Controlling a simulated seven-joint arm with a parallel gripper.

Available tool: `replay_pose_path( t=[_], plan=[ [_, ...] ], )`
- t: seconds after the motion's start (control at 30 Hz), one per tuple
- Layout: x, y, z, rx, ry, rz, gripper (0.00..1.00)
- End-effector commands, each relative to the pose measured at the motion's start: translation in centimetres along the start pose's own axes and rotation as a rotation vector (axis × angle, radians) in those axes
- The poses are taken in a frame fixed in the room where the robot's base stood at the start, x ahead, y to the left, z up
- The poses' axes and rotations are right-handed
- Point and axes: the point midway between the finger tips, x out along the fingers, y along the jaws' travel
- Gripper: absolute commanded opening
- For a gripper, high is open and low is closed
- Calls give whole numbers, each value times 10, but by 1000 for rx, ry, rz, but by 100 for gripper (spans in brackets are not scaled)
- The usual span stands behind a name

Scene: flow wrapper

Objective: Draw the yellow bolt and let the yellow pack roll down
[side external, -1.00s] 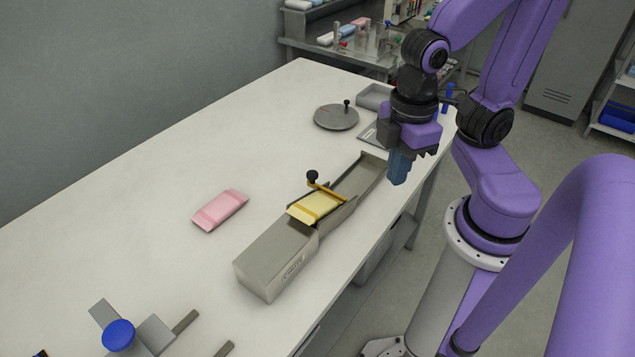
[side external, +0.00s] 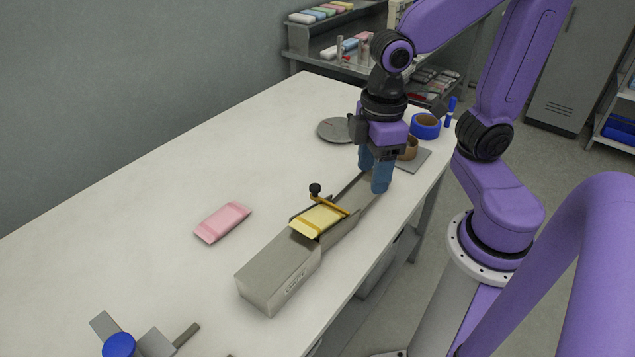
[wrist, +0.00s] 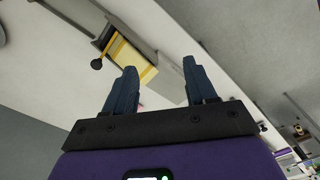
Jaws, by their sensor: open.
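The yellow pack (side external: 319,220) lies on the sloped grey chute (side external: 343,228), just above the grey box (side external: 279,271) at its lower end. The yellow bolt (side external: 329,205) crosses the chute at the pack's upper edge, with a black knob (side external: 315,189) standing up on its left end. The pack (wrist: 129,57), bolt (wrist: 106,45) and black knob (wrist: 97,64) also show in the wrist view, beyond the fingertips. My gripper (side external: 374,180) is open and empty, with its blue fingers over the chute's far end, apart from the knob.
A pink pack (side external: 222,222) lies on the white table left of the chute. A grey disc (side external: 336,130), a brown roll (side external: 408,148) and a blue roll (side external: 425,126) are at the back. A blue-knobbed fixture (side external: 119,345) is at the front left.

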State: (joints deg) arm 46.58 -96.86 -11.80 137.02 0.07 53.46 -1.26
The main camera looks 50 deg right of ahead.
Motion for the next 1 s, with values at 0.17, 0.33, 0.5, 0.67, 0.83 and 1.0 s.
replay_pose_path(
  t=[0.17,0.33,0.5,0.67,0.83,1.0],
  plan=[
    [-3,41,-27,155,-8,3,56],
    [-5,83,-45,297,-13,6,56],
    [-5,127,-55,433,-18,7,56],
    [-5,160,-56,531,-22,7,56],
    [-4,176,-55,580,-23,7,56],
    [4,178,-54,587,-24,6,56]
  ],
)
